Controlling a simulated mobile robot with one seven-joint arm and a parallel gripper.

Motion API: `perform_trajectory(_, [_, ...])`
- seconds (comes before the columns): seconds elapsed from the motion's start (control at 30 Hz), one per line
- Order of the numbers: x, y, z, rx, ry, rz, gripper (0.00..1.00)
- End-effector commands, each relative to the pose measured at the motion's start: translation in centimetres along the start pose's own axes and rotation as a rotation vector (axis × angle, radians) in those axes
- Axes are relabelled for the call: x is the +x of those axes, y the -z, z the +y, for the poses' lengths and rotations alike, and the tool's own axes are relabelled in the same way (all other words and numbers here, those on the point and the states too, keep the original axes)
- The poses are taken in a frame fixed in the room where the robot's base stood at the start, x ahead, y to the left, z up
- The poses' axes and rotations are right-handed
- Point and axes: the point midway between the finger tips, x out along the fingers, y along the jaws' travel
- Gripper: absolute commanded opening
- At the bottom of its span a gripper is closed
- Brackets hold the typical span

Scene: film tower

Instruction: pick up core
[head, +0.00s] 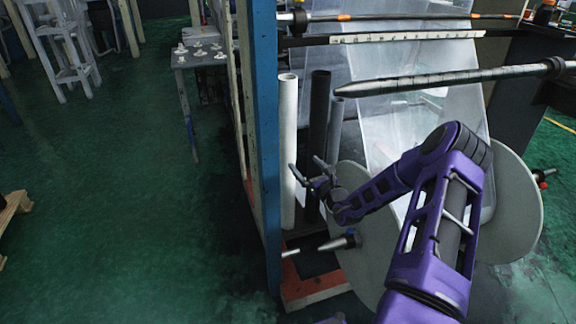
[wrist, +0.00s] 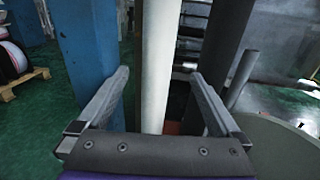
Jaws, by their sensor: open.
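A tall white tube, seemingly the core (head: 288,150), stands upright beside the blue post in the head view. In the wrist view the core (wrist: 156,60) rises through the middle of the picture, between the two finger lines. My gripper (head: 306,166) is open at the tubes, its fingertips near the white core. In the wrist view my gripper (wrist: 161,76) has its fingers spread wide, with a gap on both sides of the core. I cannot tell whether the core is fully between the fingertips or just beyond them. The core's lower end is partly hidden by my gripper.
A black tube (head: 319,120) and a thinner grey tube (head: 335,128) stand close right of the core. A blue post (head: 266,130) stands close left. A large grey disc (head: 367,255) and a pointed spindle (head: 340,242) are nearby. Open green floor (head: 130,180) lies left.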

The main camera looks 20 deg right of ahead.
Motion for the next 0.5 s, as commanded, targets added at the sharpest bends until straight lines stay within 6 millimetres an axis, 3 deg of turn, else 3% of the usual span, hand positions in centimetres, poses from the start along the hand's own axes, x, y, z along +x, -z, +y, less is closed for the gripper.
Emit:
perform_trajectory(0.3, [6.7,0.2,0.1,-0.001,-0.002,0.000,1.00])
perform_trajectory(0.5, [8.3,0.2,0.1,0.000,-0.002,0.003,1.00])
